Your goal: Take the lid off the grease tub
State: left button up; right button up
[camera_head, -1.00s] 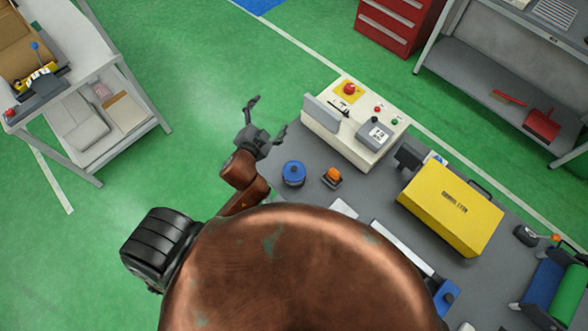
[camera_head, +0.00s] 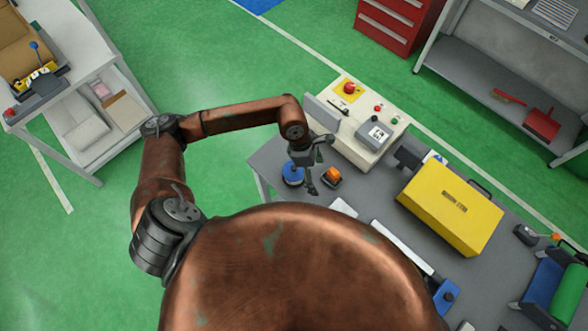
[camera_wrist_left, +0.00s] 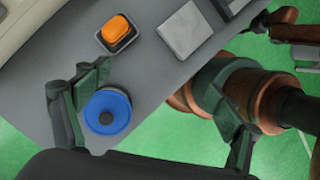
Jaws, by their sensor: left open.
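The grease tub (camera_head: 291,177) is a round tub with a blue lid on it, standing near the left end of the grey workbench. In the left wrist view the blue lid (camera_wrist_left: 118,97) shows from above, with a dark round knob (camera_wrist_left: 106,118) at its middle. My left gripper (camera_head: 304,170) hangs over the tub and hides part of it in the head view. In the wrist view this gripper (camera_wrist_left: 160,95) is open and empty. The lid lies between its spread fingers, much closer to the left finger. I cannot see any contact. My right gripper is not identifiable.
An orange item in a dark tray (camera_head: 331,177) stands just right of the tub. A cream control box (camera_head: 350,145) with buttons is behind it. A yellow case (camera_head: 450,208) stands farther right on the workbench (camera_head: 385,195). Green floor lies left of the bench.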

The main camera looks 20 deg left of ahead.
aim_at(292, 167)
pick_arm(q)
jog(key=w+a+y, duration=0.1)
jog(key=a, duration=0.2)
jog(key=a+y, duration=0.1)
jog(key=a, duration=0.2)
jog(key=w+a+f+y, duration=0.1)
jog(key=a+y, duration=0.1)
jog(key=a, duration=0.2)
jog(key=shift+w+f, duration=0.1)
jog(key=shift+w, duration=0.25)
jog(key=shift+a+f, duration=0.15)
jog(key=shift+f, duration=0.1)
notch_tip(292, 167, down, 6)
jog(key=shift+w+f+p, duration=0.1)
jog(key=shift+p, duration=0.85)
jog(key=shift+f, duration=0.45)
jog(key=c, duration=1.1)
